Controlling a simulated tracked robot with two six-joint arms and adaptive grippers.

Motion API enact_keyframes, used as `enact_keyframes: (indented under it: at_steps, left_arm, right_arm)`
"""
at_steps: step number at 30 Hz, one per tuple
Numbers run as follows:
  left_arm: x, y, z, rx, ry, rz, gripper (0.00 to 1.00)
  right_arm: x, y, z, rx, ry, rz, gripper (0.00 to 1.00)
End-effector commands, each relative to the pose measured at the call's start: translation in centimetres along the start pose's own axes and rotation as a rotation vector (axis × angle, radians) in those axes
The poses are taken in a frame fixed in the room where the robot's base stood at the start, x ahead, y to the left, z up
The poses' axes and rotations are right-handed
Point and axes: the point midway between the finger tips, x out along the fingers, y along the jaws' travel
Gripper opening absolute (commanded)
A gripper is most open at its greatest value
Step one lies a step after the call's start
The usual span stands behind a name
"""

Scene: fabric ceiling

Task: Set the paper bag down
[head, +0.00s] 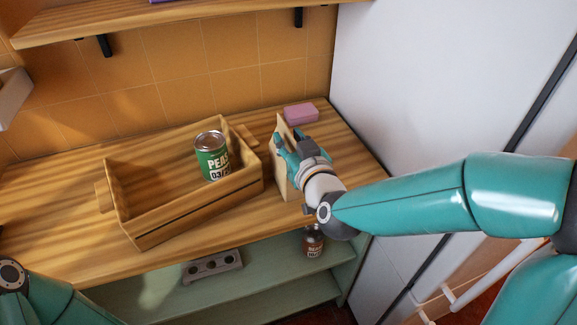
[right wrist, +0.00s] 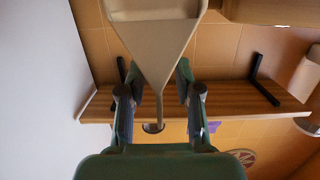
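The beige paper bag (head: 281,165) is upright at the right part of the wooden counter, just right of the wooden crate. Its lower edge is at the counter top; I cannot tell whether it rests there. My right gripper (head: 288,143) is at the bag's right side and partly hides it. My left gripper is out of view; only part of that arm shows at the lower left.
The wooden crate (head: 150,238) holds a green peas can (head: 211,160). A pink block (head: 301,113) lies behind the bag. A tall white panel (head: 420,80) stands at the right.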

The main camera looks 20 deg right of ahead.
Motion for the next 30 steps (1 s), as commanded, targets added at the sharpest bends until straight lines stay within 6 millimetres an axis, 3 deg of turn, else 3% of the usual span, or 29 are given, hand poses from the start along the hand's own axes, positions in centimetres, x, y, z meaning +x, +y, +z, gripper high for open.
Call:
enact_keyframes:
  at_steps: [4,12,18,30]
  left_arm:
    - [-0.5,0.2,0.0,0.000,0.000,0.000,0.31]
    - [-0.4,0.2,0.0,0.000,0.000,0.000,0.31]
    - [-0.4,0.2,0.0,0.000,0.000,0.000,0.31]
    - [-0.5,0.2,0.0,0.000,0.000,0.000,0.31]
  right_arm:
    - [1.8,0.0,-0.1,0.001,-0.001,0.000,0.34]
    - [2.1,0.0,0.0,0.001,0.000,-0.001,0.34]
    - [2.1,0.0,0.0,0.001,0.000,-0.001,0.02]
    - [2.1,0.0,-0.2,0.001,0.004,0.000,0.00]
